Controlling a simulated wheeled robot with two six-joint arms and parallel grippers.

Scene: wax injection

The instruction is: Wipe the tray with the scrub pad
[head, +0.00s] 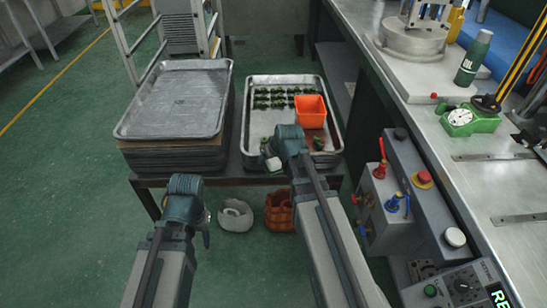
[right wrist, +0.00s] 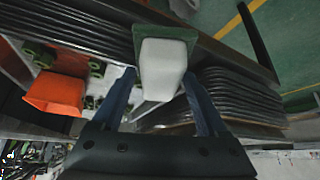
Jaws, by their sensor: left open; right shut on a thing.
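My right gripper (right wrist: 160,95) is shut on the scrub pad, a white block (right wrist: 163,68) with a green pad face (right wrist: 148,36). In the head view the scrub pad's white part (head: 273,164) shows just beyond my right gripper, over the near left part of the right tray. An empty grey metal tray (head: 172,97) tops a stack on the left. The right metal tray (head: 285,80) holds rows of small green pieces (head: 275,97) and an orange container (head: 310,111). My left gripper (head: 205,228) is open and empty, low in front of the left stack.
The trays stand on a low dark table (head: 240,177). A white bowl-like item (head: 235,214) and a brown basket (head: 279,211) are below it. A machine with a control box (head: 388,185) and steel bench (head: 455,150) bounds the right. A metal rack (head: 180,25) stands behind.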

